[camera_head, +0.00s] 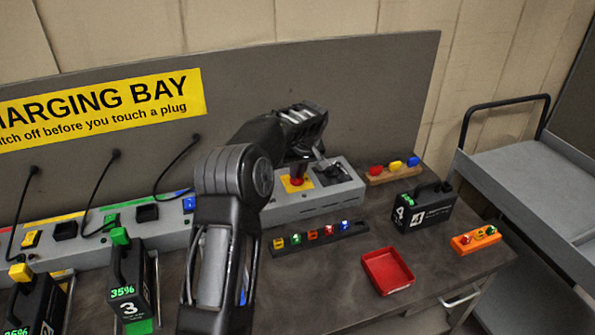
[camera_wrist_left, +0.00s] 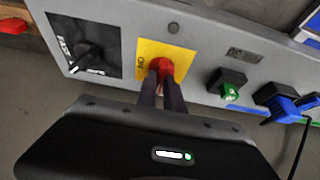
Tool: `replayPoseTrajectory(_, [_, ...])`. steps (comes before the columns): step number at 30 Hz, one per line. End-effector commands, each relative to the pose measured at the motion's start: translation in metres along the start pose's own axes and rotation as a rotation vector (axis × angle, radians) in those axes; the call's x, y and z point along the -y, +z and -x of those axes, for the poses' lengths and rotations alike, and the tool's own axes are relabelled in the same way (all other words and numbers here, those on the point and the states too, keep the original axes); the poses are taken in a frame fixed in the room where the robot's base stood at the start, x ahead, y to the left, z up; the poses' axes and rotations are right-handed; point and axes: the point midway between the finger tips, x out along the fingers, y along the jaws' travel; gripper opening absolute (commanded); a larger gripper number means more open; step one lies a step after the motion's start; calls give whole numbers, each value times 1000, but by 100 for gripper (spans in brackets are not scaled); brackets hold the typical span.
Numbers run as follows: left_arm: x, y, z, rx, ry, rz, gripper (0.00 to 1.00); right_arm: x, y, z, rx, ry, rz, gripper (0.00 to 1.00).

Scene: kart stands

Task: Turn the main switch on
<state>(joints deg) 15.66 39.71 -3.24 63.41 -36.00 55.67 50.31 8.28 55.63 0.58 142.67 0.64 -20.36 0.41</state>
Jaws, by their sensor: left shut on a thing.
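The main switch is a red knob (camera_head: 297,181) on a yellow plate (camera_head: 288,187), set in the grey panel along the back of the bench. In the left wrist view the red knob (camera_wrist_left: 163,66) sits between the dark fingertips of my left gripper (camera_wrist_left: 162,86). The gripper is shut on it, and the fingers hide part of the knob. Letters that read as ON, upside down, show on the yellow plate (camera_wrist_left: 178,54) beside the knob. In the head view my left gripper (camera_head: 300,162) reaches down onto the switch. My right gripper is in neither view.
A black rotary selector (camera_wrist_left: 88,52) is beside the switch. A red tray (camera_head: 388,271), a black battery (camera_head: 424,207) and a rack of small coloured pieces (camera_head: 318,238) stand on the bench.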

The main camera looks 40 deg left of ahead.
Motion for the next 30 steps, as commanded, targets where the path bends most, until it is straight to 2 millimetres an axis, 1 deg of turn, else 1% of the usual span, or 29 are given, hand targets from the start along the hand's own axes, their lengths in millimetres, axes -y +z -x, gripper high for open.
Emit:
replayPoseTrajectory(11, [0, 0, 0, 0, 2, -6, 0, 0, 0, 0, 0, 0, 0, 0])
replayPoseTrajectory(17, [1, 0, 0, 1, 19, -44, 0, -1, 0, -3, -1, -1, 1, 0])
replayPoseTrajectory(23, [2, 0, -1, -1, 57, -134, 0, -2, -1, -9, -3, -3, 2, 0])
replayPoseTrajectory(30, [3, -1, -1, -2, 129, -309, 0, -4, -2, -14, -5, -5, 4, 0])
